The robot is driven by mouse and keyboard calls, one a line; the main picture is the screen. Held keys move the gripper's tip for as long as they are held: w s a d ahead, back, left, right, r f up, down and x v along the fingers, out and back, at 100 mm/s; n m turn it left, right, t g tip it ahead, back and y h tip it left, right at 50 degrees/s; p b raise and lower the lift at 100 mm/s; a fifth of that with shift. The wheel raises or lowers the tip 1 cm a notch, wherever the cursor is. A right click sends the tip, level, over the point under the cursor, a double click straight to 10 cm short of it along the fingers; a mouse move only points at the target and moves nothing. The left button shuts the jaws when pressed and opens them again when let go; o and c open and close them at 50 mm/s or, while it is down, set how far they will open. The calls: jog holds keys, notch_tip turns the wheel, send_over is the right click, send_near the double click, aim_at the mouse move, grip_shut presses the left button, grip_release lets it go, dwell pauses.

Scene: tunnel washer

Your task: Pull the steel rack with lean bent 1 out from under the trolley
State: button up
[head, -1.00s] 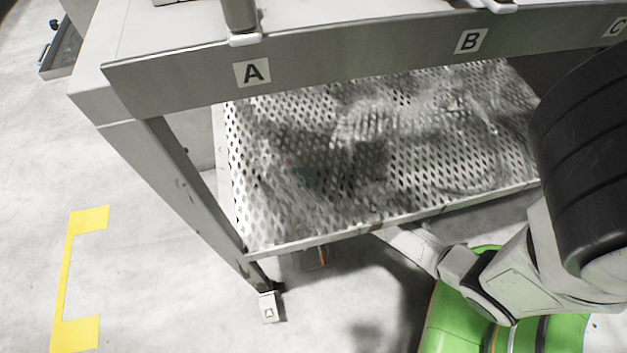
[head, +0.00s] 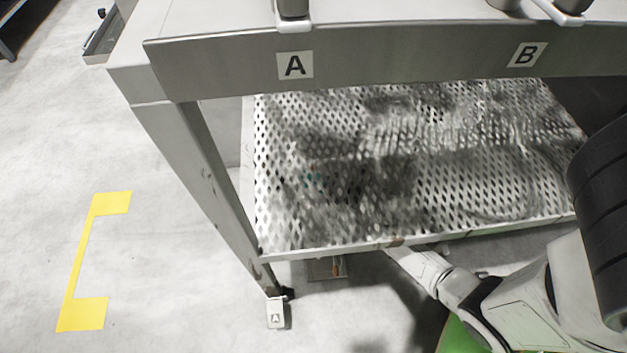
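The trolley (head: 225,72) is a grey metal frame with labels A and B on its front beam. Its lower shelf (head: 330,205) is a perforated, reflective steel plate. Under that shelf, near the front left leg, part of a small dark flat thing with an orange-brown mark (head: 327,268) shows on the floor; I cannot tell whether it belongs to the steel rack. The rack is otherwise not identifiable, as the shelf hides the space below. My arm comes in from the right and reaches low under the shelf's front edge. My gripper is hidden there.
The trolley's front left leg (head: 215,180) ends at a foot with a small A tag (head: 277,314). Yellow tape (head: 82,262) marks the open floor at left. A grey tray-like thing (head: 103,38) stands at upper left. Floor left of the trolley is clear.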

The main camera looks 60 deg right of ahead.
grip_shut()
dwell(0.8)
jog(key=shift+s, duration=0.1)
dwell(0.4)
